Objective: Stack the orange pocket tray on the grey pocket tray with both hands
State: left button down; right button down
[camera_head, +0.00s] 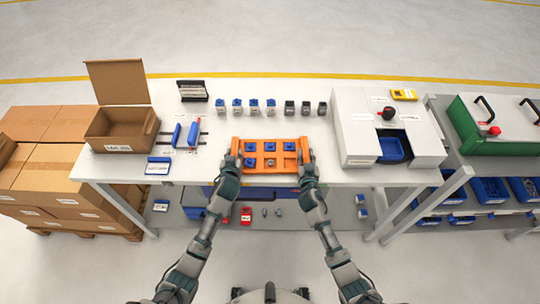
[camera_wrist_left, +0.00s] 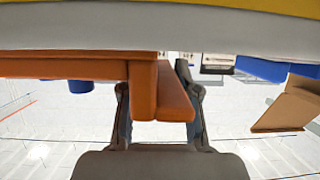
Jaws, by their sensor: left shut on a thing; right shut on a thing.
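The orange pocket tray (camera_head: 260,154) is at the front edge of the white table, in the middle of the head view. Blue-topped pieces sit in several of its pockets. My left gripper (camera_head: 237,156) is shut on its left handle; the left wrist view shows the orange handle (camera_wrist_left: 160,95) between the fingers. My right gripper (camera_head: 306,158) is shut on its right handle. The tray looks roughly level; I cannot tell whether it touches anything below. I cannot make out the grey pocket tray in either view.
A row of blue and dark grey pieces (camera_head: 254,105) stands behind the tray. An open cardboard box (camera_head: 120,128) and blue parts (camera_head: 177,136) are to the left. A white machine with a blue bin (camera_head: 392,149) is to the right. Bare table lies between.

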jog(key=shift+d, duration=0.1)
